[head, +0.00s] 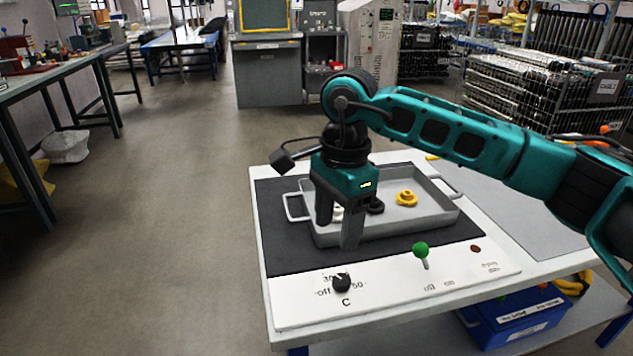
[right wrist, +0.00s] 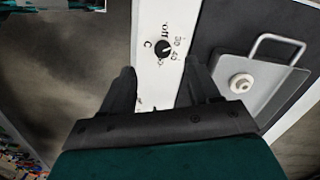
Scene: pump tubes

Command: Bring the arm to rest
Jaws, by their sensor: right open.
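My right arm (head: 460,130) reaches in from the right of the head view. My right gripper (head: 338,228) points down, open and empty, over the near left part of the grey tray. In the right wrist view its two fingers (right wrist: 158,90) are spread with nothing between them. The black dial knob (right wrist: 163,49) shows beyond the fingertips on the white panel. The same knob (head: 341,282) is in front of the gripper in the head view, apart from it. My left gripper is not in view.
The grey tray (head: 440,212) on the dark mat (head: 284,228) holds a yellow part (head: 406,198), a black ring (head: 376,206) and a white part (right wrist: 241,82). A green-topped lever (head: 421,250) stands up from the white panel. A blue bin (head: 515,318) sits below the table.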

